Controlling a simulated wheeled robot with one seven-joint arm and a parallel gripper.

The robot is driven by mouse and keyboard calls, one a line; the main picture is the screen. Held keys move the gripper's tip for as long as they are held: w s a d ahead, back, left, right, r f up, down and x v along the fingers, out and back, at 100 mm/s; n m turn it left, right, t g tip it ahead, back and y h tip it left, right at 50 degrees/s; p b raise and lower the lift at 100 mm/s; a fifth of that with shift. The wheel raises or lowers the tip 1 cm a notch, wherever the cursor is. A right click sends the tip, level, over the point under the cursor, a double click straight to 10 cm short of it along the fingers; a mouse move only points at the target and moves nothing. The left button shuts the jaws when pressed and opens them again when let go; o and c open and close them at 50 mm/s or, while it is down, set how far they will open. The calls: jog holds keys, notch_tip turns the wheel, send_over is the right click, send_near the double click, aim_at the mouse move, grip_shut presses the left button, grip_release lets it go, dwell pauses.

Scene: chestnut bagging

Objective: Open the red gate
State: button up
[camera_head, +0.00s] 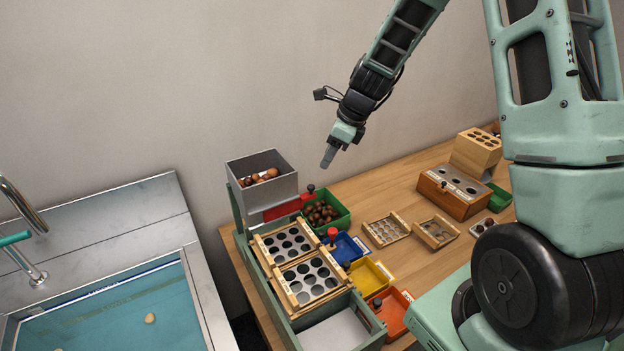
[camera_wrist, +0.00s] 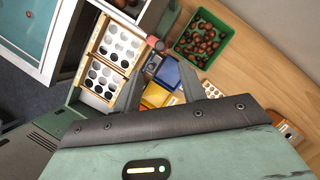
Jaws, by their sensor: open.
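The red gate (camera_head: 284,208) is a flat red plate at the lower side of a grey hopper (camera_head: 262,196). A dark knob (camera_head: 311,188) stands near its right end. The hopper holds brown chestnuts (camera_head: 262,175). My gripper (camera_head: 328,157) hangs above and to the right of the hopper, apart from the gate and touching nothing. In the wrist view its two fingers (camera_wrist: 160,82) stand apart with nothing between them. I cannot make out the red gate for sure in the wrist view.
Below the hopper are perforated sorting trays (camera_head: 312,280) with a red knob (camera_head: 332,232) beside them. A green bin (camera_head: 326,208) of chestnuts, a blue bin (camera_head: 345,248), a yellow bin (camera_head: 370,277) and an orange-red bin (camera_head: 392,313) stand alongside. A sink (camera_head: 110,310) is at left.

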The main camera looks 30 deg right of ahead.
aim_at(312, 186)
jog(key=p+x, duration=0.1)
jog(key=x, duration=0.9)
jog(key=shift+f+p, duration=0.15)
jog(key=shift+p, duration=0.15)
jog(key=shift+c, duration=0.3)
